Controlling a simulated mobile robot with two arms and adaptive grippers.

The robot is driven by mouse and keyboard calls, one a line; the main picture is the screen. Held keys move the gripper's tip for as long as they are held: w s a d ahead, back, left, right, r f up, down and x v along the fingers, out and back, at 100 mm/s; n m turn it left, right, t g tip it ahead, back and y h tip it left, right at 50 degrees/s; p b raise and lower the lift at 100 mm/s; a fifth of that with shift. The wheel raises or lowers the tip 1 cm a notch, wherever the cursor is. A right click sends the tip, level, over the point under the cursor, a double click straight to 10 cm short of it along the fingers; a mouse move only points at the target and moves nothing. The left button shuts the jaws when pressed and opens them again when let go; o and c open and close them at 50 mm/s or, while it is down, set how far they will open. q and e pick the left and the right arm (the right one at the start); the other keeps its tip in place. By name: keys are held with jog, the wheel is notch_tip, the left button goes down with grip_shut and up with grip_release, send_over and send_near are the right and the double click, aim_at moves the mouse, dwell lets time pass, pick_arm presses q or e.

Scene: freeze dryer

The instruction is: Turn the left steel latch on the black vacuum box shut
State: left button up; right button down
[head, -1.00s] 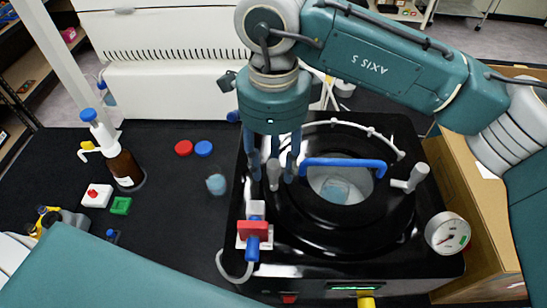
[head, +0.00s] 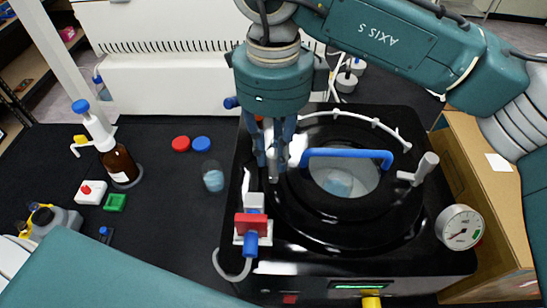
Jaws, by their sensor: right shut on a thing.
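The black vacuum box (head: 330,258) stands at the right of the black bench. Its round lid has a blue handle (head: 345,153) over a clear window. The left steel latch (head: 272,168) is a small grey post at the lid's left rim, partly covered by my fingers. My right gripper (head: 273,160) comes down from above, with its blue fingers shut on this latch. A matching steel latch (head: 425,168) sticks out at the lid's right side, untouched. My left gripper is out of view; only part of the left arm shows at the lower left.
A red-and-blue valve (head: 251,225) with a white hose stands just in front of the left latch. A gauge (head: 461,228) is at the box's right. A beaker (head: 213,176), caps and a brown bottle (head: 120,164) stand on the left of the bench.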

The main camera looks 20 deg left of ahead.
jog(key=m+b, duration=0.3)
jog(key=shift+f+m+b, duration=0.2)
jog(key=shift+m+b, duration=0.2)
jog(key=m+b, duration=0.3)
jog(key=shift+r, duration=0.1)
jog(key=m+b, duration=0.2)
jog(key=m, duration=0.3)
jog(key=shift+w+b, duration=0.1)
jog(key=shift+b, duration=0.25)
jog(key=shift+r+m+b, duration=0.2)
jog(key=shift+m+b, duration=0.55)
jog(key=shift+m, duration=0.85)
jog(key=c, duration=1.6)
grip_release()
jog(key=shift+o, duration=0.2)
notch_tip(320, 180, up, 12)
